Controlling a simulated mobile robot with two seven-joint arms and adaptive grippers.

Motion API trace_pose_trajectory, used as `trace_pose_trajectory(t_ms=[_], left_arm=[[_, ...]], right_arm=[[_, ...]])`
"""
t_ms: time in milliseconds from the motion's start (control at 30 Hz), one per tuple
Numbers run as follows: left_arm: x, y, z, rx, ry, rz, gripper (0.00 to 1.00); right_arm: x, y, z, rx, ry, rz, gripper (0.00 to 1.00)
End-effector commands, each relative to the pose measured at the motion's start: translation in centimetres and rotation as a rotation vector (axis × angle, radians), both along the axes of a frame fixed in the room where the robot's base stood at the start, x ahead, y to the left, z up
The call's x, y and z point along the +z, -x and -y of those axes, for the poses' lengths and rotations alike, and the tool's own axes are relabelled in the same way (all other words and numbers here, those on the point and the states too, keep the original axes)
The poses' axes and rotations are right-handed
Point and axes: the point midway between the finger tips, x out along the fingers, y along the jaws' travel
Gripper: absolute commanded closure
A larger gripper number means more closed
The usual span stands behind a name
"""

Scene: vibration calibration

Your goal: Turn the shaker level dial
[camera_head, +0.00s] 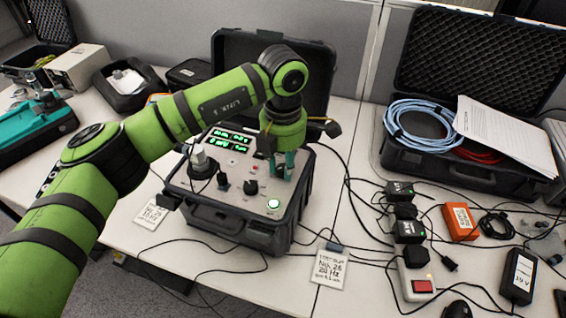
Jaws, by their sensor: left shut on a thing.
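The shaker unit (243,219) is an open black case with a grey control panel, lit green displays (231,137) and a green-lit button (273,203). Black knobs (250,187) stand on the panel. My left gripper (283,168) points down at the panel's right side, above the green button. Its teal fingers are shut on what appears to be the shaker level dial, which they hide almost completely. My right gripper is out of view.
A silver cylinder (199,160) stands on the panel's left. Printed cards (331,268) lie in front. Cables, black adapters (409,231), an orange box (460,221) and a power strip (418,284) crowd the right. An open case (460,168) holds a blue cable (417,122).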

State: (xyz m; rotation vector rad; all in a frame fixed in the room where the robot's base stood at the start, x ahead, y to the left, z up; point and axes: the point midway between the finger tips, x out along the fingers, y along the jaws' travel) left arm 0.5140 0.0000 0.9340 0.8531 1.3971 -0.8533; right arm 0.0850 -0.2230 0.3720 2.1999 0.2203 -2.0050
Motion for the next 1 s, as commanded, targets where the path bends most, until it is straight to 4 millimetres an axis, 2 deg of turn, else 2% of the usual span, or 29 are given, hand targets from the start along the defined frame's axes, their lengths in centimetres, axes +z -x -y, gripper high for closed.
trace_pose_trajectory(t_ms=[133, 167, 567, 667, 1000], left_arm=[[0.0, 0.0, 0.0, 0.0, 0.0, 0.0, 1.0], [0.0, 0.0, 0.0, -0.001, 0.0, 0.0, 0.61], [0.5, -0.1, 0.0, -0.001, 0.0, 0.002, 0.61], [1.7, -0.1, 0.0, -0.002, 0.0, 0.004, 0.61], [8.8, -0.1, 0.0, -0.001, -0.001, 0.004, 0.61]], right_arm=[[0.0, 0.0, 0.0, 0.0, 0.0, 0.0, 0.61], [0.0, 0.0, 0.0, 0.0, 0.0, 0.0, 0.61], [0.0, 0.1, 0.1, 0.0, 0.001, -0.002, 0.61], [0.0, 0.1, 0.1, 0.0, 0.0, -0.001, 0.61], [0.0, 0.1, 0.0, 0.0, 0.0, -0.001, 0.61]])
